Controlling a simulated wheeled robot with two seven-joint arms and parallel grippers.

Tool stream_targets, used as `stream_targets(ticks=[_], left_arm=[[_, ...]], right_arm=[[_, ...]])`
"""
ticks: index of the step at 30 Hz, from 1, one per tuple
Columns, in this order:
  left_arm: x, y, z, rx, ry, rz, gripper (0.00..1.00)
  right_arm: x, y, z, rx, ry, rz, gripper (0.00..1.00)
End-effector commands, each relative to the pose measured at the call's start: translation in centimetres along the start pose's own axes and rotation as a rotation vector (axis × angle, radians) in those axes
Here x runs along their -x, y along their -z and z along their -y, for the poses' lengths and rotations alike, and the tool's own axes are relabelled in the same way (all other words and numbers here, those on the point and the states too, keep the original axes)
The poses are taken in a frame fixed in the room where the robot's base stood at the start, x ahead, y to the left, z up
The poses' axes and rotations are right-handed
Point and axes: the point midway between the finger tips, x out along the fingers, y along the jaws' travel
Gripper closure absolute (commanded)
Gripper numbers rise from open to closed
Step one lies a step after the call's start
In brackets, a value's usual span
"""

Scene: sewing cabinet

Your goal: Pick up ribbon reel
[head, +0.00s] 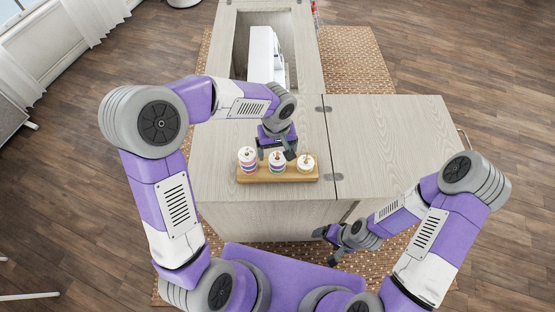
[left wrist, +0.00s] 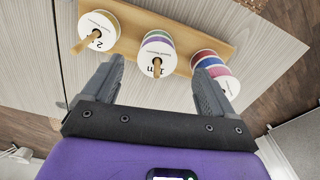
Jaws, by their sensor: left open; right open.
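Three ribbon reel stacks stand on pegs in a wooden holder (head: 260,179) on the cabinet top, in a row in the head view: left (head: 247,160), middle (head: 277,166) and right (head: 306,163). The left wrist view also shows the left stack (left wrist: 211,62), the middle stack (left wrist: 157,46) and the right stack (left wrist: 98,27); the middle one's label appears to read 1 m. My left gripper (head: 276,153) is open above the holder. In the left wrist view its fingers (left wrist: 157,66) lie either side of the middle stack, apparently not holding it. My right gripper (head: 326,245) is open and empty, low by the cabinet's front.
The cabinet top (head: 390,140) is bare to the right of the holder. A white sewing machine (head: 263,55) sits in the recess at the back. A woven rug (head: 355,65) lies under the cabinet on a wooden floor.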

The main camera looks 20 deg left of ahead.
Motion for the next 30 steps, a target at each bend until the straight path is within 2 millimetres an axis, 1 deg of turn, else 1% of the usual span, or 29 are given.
stream_targets(ticks=[1, 3, 7, 9, 14, 15, 26, 27, 30], left_arm=[[-1.0, 0.1, 0.0, 0.001, 0.001, 0.003, 0.14], [-2.1, 0.3, -0.2, 0.002, 0.001, 0.004, 0.14], [-3.9, 0.4, -0.2, 0.000, 0.000, 0.003, 0.14], [-4.3, 0.4, -0.2, 0.001, 0.000, 0.002, 0.14], [-4.2, 0.4, -0.2, 0.001, -0.001, 0.001, 0.14], [-4.2, 0.4, -0.2, 0.001, -0.001, 0.001, 0.15], [-4.1, 0.4, -0.2, 0.000, -0.001, 0.001, 0.70], [-4.1, 0.4, -0.2, 0.000, -0.001, 0.001, 0.73], [-4.1, 0.4, -0.2, 0.000, -0.001, 0.001, 0.74]], right_arm=[[-0.4, 0.0, -0.1, 0.000, 0.000, 0.000, 0.15], [-0.8, 0.0, -0.3, 0.000, 0.000, 0.000, 0.15], [-1.2, 0.1, -0.5, 0.000, 0.000, 0.000, 0.15], [-1.3, 0.1, -0.5, 0.000, 0.000, 0.000, 0.15], [-1.2, 0.1, -0.4, 0.000, 0.000, 0.000, 0.15], [-1.2, 0.1, -0.4, 0.000, 0.000, 0.000, 0.15], [-1.2, 0.1, -0.4, 0.000, 0.000, 0.000, 0.15], [-1.2, 0.1, -0.4, 0.000, 0.000, 0.000, 0.15], [-1.2, 0.1, -0.4, 0.000, 0.000, -0.001, 0.15]])
